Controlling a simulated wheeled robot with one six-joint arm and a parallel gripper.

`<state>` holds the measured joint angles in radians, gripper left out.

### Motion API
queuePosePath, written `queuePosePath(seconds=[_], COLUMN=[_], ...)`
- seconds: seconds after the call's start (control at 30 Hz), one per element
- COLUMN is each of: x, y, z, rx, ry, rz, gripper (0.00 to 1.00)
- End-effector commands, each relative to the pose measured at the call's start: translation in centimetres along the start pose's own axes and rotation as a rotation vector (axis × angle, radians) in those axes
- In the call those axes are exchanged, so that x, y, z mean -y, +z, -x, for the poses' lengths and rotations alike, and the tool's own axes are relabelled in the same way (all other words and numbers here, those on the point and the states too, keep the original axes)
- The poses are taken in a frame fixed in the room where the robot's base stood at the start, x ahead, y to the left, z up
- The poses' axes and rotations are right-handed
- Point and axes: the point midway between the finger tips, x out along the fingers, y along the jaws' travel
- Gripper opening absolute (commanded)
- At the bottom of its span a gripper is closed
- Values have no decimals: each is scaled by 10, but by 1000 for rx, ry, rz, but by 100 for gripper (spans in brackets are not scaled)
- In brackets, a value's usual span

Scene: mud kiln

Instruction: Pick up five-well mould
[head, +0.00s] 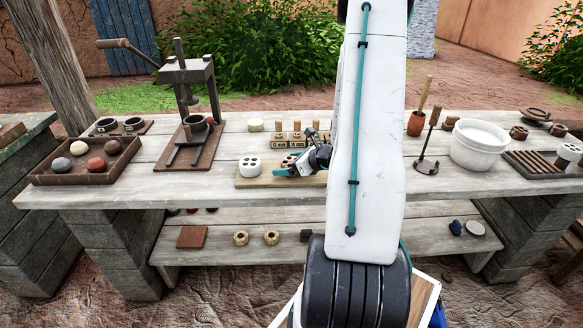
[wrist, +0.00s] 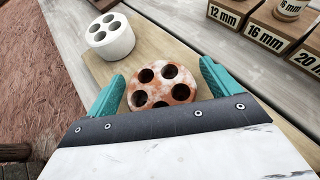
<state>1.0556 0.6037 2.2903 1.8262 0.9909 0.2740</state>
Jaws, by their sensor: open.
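The five-well mould (wrist: 162,103) is a round, mottled red-brown and whitish block with dark wells in its top. It lies flat on a pale wooden board (head: 262,181). In the head view the mould (head: 288,160) is partly hidden by my gripper (head: 291,170). In the wrist view my gripper (wrist: 165,84) is open, with one teal finger on each side of the mould. Whether either finger touches it I cannot tell; the mould's near side is hidden behind the gripper body.
A white mould with several wells (wrist: 110,36) stands close on the left of the board. Labelled wooden blocks with pegs (head: 296,138) stand behind. A press (head: 187,100) and a tray of balls (head: 88,163) are left; a white bucket (head: 479,145) is right.

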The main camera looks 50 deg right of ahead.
Motion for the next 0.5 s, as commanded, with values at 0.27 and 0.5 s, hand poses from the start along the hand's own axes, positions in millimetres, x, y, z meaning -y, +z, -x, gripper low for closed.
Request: queuePosePath(seconds=[0.27,0.5], x=[0,0], y=[0,0], z=[-7,-6], rx=[0,0], ry=[-1,-1], rz=[0,0], gripper=[88,33])
